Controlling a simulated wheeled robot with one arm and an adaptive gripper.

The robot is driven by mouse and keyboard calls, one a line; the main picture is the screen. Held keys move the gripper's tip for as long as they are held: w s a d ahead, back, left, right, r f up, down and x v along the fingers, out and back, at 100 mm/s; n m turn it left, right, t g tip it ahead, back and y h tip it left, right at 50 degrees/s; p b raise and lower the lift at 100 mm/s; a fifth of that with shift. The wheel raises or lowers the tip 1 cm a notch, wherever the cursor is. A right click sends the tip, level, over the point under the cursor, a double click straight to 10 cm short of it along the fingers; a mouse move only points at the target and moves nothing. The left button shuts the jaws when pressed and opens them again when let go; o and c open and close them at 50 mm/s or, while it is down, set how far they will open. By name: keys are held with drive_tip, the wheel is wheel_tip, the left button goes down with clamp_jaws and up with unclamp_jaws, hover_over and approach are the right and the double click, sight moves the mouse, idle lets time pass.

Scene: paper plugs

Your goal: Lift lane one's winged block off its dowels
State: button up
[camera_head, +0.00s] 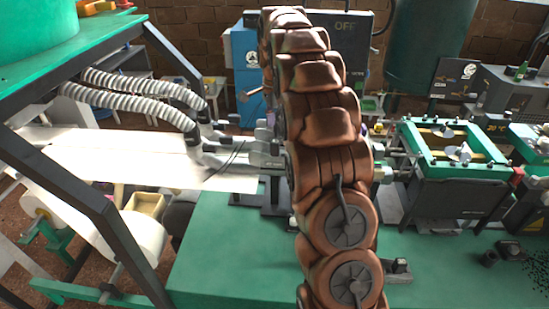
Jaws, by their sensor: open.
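My copper-coloured arm stands upright through the middle of the view and covers much of the machine behind it. I do not see my gripper; it is hidden or outside the picture. Grey fittings (264,158) show just left of my arm, at the right end of the white paper strips (120,160). I cannot make out a winged block or dowels among them. Whatever lies directly behind my arm is hidden.
Two ribbed hoses (130,88) reach down to the strips. A dark frame (85,205) stands at left, beside a paper roll (135,235). A green-topped machine (455,150) stands at right. The green bench (235,265) has bare room at front.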

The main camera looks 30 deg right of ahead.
sight(275, 141)
drive_tip(key=shift+f, duration=0.9)
drive_tip(key=shift+f, duration=0.1)
drive_tip(key=shift+f+b, duration=1.15)
drive_tip(key=shift+f, duration=0.75)
drive_tip(key=shift+c, duration=0.2)
clamp_jaws()
